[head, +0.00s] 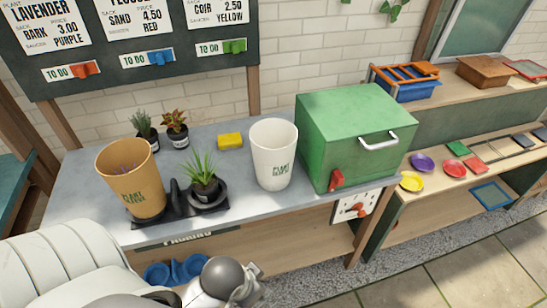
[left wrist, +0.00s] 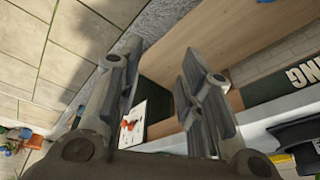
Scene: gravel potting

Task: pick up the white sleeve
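The white sleeve (head: 272,158) stands upright on the grey worktop, left of the green box, with lettering on its front. My left gripper (head: 245,284) is low in front of the worktop's front edge, below the sleeve and apart from it. In the left wrist view my left gripper (left wrist: 160,85) has its two fingers spread with nothing between them. The sleeve does not show in the left wrist view. My right gripper is in neither view.
A green box (head: 335,122) with a red lever stands close right of the sleeve. A potted plant in a black tray (head: 175,212) and a tan sleeve (head: 132,182) stand to the left. A yellow sponge (head: 230,141) lies behind. Bare worktop (head: 245,205) lies in front.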

